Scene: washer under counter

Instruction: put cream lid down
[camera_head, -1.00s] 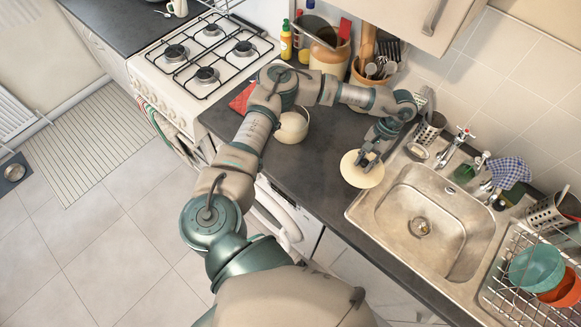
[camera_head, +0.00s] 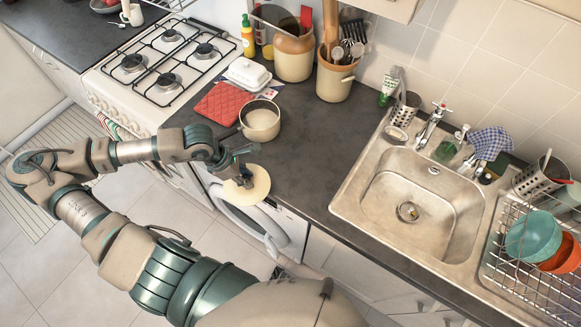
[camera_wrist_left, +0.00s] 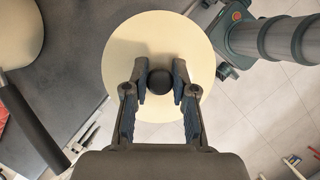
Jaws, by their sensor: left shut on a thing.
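The cream lid (camera_head: 258,187) is a round pale disc in the head view. My left gripper (camera_head: 243,178) is above it, shut on its dark knob. In the left wrist view the lid (camera_wrist_left: 122,40) fills the upper middle, and the two fingers of the gripper (camera_wrist_left: 159,82) close on the round black knob from both sides. The lid is at the counter's front edge, partly over the floor and washer side. Whether it touches the counter is hard to tell. My right gripper is not in view.
A cream saucepan (camera_head: 261,122) stands behind the lid, near a red quilted mat (camera_head: 219,104) and a white butter dish (camera_head: 247,73). The dark counter (camera_head: 305,180) is clear between the lid and the steel sink (camera_head: 345,205). A washer (camera_head: 262,232) sits below.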

